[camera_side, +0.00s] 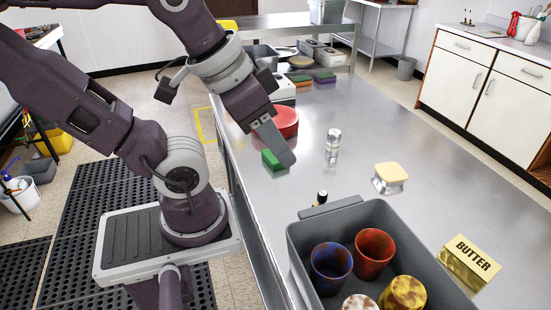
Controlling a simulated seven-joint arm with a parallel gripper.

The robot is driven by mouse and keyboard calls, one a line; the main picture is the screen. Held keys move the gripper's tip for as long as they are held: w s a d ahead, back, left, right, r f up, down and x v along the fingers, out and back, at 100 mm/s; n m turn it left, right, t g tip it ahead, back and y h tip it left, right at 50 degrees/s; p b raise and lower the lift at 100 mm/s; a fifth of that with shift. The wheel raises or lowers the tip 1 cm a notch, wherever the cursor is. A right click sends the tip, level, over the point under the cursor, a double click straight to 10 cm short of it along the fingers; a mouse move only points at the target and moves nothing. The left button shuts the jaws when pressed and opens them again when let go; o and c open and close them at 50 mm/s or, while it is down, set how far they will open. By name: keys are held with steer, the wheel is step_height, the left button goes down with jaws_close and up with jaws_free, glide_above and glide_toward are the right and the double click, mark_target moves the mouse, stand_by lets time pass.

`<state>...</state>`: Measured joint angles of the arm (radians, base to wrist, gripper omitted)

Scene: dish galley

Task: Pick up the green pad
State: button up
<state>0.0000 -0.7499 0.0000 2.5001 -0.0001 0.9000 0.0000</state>
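A small green block (268,160), which looks like the green pad, is at the left edge of the steel counter. My gripper (280,158) is right at it, pointing down, with a grey finger in front of and beside the block. The finger hides part of the block. Only one finger shows clearly, so I cannot tell whether the gripper is shut on the block or open around it. The block appears at counter level. Another flat green piece (300,78) lies farther back on the counter.
A red round item (285,122) stands just behind my gripper. A glass shaker (333,140) and a yellow-lidded jar (389,177) stand to the right. A grey bin (298,237) with several cups and a butter box (470,262) are in front.

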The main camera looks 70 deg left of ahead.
steer(key=o, duration=0.9)
steer(key=w+a+f+m+g+y, duration=0.3)
steer(key=w+a+f+m+y, duration=0.15)
steer(key=a, duration=0.35)
steer(key=w+a+f+m+g+y, duration=0.2)
steer(key=w+a+f+m+y, duration=0.15)
steer(key=a+f+m, duration=0.35)
steer(key=w+a+f+m+g+y, duration=0.3)
steer(key=a+f+m+y, duration=0.15)
steer(key=a, duration=0.45)
steer(key=shift+y, duration=0.45)
step_height(320, 180, down, 8)
steer(key=shift+w+d, duration=0.1)
steer(key=x, duration=0.7)
steer(key=shift+a, duration=0.25)
